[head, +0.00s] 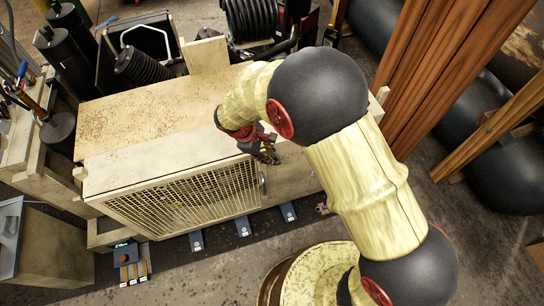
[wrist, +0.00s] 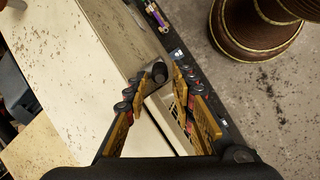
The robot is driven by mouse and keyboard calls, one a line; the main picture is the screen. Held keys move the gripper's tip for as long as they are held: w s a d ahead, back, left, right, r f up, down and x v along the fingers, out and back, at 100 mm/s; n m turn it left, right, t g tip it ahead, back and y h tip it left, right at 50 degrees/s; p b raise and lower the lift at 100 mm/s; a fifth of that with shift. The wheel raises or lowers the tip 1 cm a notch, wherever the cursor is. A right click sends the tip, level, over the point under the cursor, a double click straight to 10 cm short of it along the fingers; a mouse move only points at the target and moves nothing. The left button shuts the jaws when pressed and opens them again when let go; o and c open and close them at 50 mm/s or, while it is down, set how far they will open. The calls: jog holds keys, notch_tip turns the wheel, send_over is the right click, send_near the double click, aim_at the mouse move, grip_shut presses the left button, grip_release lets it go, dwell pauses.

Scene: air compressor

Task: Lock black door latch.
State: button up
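A beige compressor cabinet (head: 165,165) has a mesh grille door (head: 190,200) on its front. A small grey rounded piece (head: 262,184), which looks like the latch, sits at the door's right edge. In the wrist view a dark, round-ended latch (wrist: 159,71) shows between and just past my fingertips. My gripper (head: 269,156) is at the cabinet's front top edge, above the latch. In the wrist view its two padded fingers (wrist: 159,78) are spread apart, with a gap between them. I cannot tell whether either finger touches the latch.
Several blue-grey brackets (head: 243,226) line the floor strip before the cabinet. Wooden planks (head: 425,70) and dark tanks (head: 505,165) stand at right. Black cylinders (head: 68,60) and a coiled hose (head: 252,17) are behind. The floor in front is partly clear.

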jog(key=w+v, duration=0.1)
jog(key=v, duration=0.7)
jog(key=shift+s+r, duration=0.2)
jog(key=shift+s, duration=0.35)
